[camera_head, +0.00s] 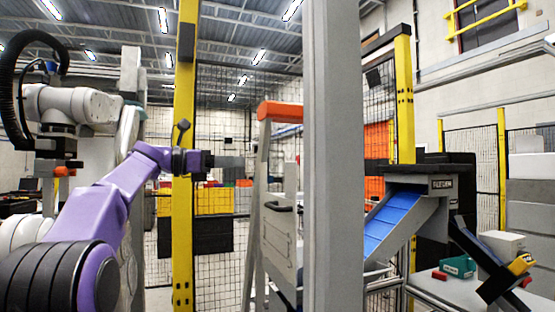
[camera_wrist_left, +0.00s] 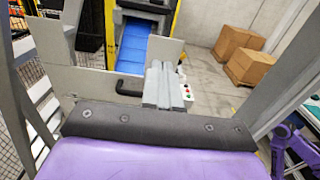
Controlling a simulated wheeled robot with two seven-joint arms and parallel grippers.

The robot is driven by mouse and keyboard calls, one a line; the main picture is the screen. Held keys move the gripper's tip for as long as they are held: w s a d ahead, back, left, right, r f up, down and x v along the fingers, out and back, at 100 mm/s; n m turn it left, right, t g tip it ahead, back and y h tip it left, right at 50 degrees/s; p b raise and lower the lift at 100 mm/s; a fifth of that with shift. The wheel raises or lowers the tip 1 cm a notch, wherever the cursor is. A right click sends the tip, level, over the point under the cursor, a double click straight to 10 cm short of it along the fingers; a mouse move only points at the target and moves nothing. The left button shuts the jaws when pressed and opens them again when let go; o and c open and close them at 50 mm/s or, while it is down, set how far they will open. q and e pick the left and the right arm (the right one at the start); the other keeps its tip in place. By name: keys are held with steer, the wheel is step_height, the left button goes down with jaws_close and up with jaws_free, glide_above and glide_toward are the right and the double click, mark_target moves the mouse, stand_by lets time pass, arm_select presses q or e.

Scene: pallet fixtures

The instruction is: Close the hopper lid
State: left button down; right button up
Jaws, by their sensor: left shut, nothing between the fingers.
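My left gripper (camera_head: 243,162) reaches in from the left in the head view, its fingers shut and empty. In the left wrist view the shut grey fingers (camera_wrist_left: 163,75) lie in front of a grey sheet-metal panel. A light grey panel with a dark handle (camera_head: 279,207), which seems to be the hopper lid (camera_head: 280,245), stands steeply in the head view, below and right of the gripper. The handle also shows in the left wrist view (camera_wrist_left: 128,88), left of the fingers. I cannot tell whether the fingers touch the panel. A grey post hides its right side.
A thick grey post (camera_head: 334,150) stands right of the panel. A blue chute (camera_head: 392,220) slopes behind it and also shows in the left wrist view (camera_wrist_left: 134,48). A yellow fence post (camera_head: 184,230) stands near my left arm. Cardboard boxes (camera_wrist_left: 240,58) stand on the floor.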

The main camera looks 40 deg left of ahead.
mark_target(287, 163)
arm_select(q)
steer(key=shift+p+x, duration=1.95)
steer(key=shift+x, duration=3.6)
arm_select(e)
steer(key=shift+r, duration=2.2)
